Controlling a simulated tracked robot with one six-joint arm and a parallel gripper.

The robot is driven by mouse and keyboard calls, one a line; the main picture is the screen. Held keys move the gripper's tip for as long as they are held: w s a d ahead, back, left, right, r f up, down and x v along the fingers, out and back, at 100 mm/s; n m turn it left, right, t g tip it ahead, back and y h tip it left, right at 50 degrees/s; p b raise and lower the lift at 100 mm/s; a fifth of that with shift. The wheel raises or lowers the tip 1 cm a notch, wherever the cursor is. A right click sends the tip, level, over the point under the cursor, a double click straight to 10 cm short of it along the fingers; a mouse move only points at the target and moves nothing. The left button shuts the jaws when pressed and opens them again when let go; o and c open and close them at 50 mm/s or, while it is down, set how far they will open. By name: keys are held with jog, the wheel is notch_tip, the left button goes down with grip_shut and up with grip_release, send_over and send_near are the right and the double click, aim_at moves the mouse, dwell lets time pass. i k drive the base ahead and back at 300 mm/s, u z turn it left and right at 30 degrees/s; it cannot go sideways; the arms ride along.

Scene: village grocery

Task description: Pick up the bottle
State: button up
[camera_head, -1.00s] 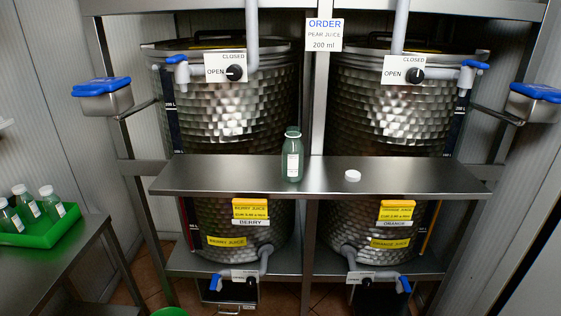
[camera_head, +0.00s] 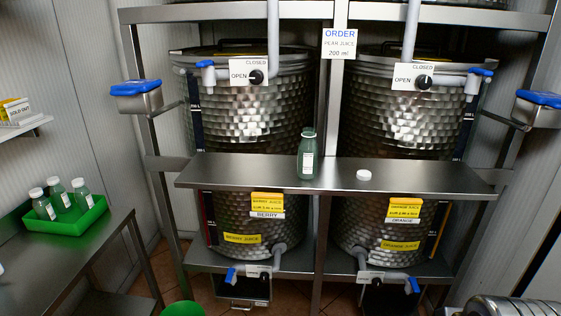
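A green-tinted bottle (camera_head: 307,158) with a white label stands upright on the narrow steel shelf (camera_head: 240,172) in front of two large metal tanks. Its mouth looks uncapped. A white cap (camera_head: 364,175) lies on the shelf to the right of the bottle. Several other bottles with white caps (camera_head: 61,196) stand in a green tray (camera_head: 95,213) on a steel table at the left. My gripper is not seen in this view.
The berry tank (camera_head: 255,110) and the orange tank (camera_head: 390,115) stand behind the shelf. Taps (camera_head: 232,275) stick out below. A green round thing (camera_head: 183,309) is at the bottom edge. Ribbed metal (camera_head: 510,308) shows at lower right. The shelf is otherwise clear.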

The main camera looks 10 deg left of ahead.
aim_at(307, 146)
jog(key=u, duration=1.3)
jog(key=i, duration=1)
jog(key=u, duration=0.5)
